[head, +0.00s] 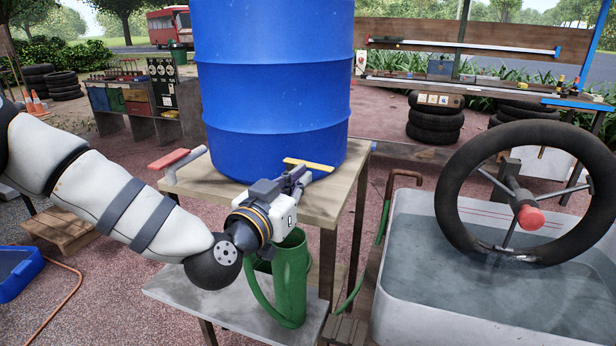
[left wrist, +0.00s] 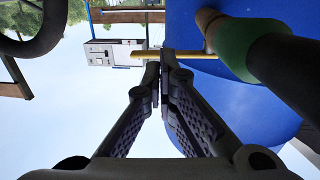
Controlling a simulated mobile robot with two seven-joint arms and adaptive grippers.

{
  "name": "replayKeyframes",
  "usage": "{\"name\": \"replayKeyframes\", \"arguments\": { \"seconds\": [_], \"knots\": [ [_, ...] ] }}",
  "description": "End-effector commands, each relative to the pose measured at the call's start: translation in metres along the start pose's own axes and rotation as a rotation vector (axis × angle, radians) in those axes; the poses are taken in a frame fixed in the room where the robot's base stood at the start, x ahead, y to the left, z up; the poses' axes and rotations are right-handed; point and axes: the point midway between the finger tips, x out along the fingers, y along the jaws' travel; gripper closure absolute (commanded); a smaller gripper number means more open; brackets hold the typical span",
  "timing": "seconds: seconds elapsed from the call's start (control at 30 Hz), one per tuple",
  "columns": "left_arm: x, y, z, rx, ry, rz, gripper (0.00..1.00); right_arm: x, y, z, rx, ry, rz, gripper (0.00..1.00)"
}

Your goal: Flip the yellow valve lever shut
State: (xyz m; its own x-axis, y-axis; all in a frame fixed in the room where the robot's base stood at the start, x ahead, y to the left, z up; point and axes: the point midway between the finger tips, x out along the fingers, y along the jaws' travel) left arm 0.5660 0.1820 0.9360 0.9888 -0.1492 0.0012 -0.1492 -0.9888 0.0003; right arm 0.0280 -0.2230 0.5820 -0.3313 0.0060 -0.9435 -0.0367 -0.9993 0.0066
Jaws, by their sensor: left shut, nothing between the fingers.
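The yellow valve lever (head: 309,164) is a flat bar low in front of the blue barrel (head: 275,95), lying roughly crosswise. My left gripper (head: 299,177) is shut and empty, with its fingertips close to the lever. In the left wrist view, the yellow lever (left wrist: 180,54) runs crosswise just beyond the shut fingertips (left wrist: 166,62). I cannot tell whether they touch it. A brown fitting and a green part (left wrist: 238,45) sit at the lever's right end there. In the head view my gripper and wrist hide the valve body. My right gripper is not in view.
The barrel stands on a wooden table (head: 225,190), with a red-topped handle (head: 168,159) at its left. A green can (head: 292,285) stands on the grey lower shelf (head: 185,300). A water tub (head: 400,290) with a black tyre (head: 470,130) is at right.

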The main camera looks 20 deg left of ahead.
Motion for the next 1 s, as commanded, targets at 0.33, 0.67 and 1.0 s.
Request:
{"name": "replayKeyframes", "arguments": {
  "seconds": [0.33, 0.67, 1.0],
  "knots": [
    [0.028, 0.001, 0.0, 0.0, -0.001, 0.001, 1.0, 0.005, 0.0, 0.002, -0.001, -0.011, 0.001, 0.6],
    [0.036, 0.003, -0.004, 0.005, 0.003, 0.003, 1.0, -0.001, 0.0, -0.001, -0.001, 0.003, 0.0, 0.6],
    [0.045, 0.005, -0.003, 0.001, 0.006, 0.002, 1.0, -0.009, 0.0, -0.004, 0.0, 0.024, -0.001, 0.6]
  ]
}}
